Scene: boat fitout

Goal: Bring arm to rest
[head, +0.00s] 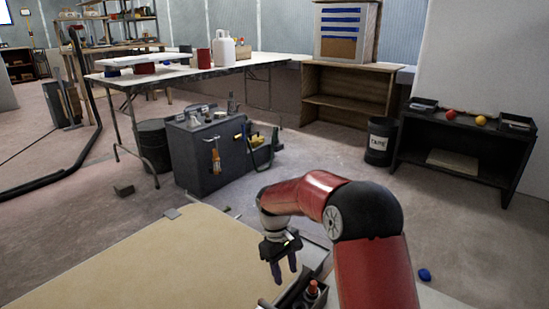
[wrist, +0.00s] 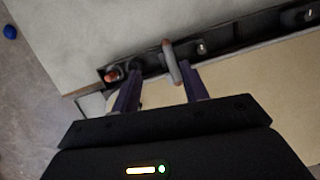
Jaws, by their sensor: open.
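My red arm reaches forward from the lower right in the head view and bends down at the wrist. My gripper (head: 283,279) points down, with its two dark fingers apart and nothing seen between them in this view. In the wrist view my gripper (wrist: 163,95) is open over the edge of a dark narrow tray (wrist: 228,38). A grey cylindrical piece (wrist: 172,62) shows between and beyond the fingertips; it looks apart from them, though the depth is hard to judge. A red-topped item (head: 312,288) stands in the tray, and shows left of the fingers in the wrist view (wrist: 112,75).
A tan board (head: 120,262) lies left of my gripper. A grey tool cabinet (head: 205,155) stands beyond it, by a long white table (head: 180,72). A black bin (head: 380,142) and dark bench (head: 465,142) are at right. A blue object (head: 425,275) lies right of my arm.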

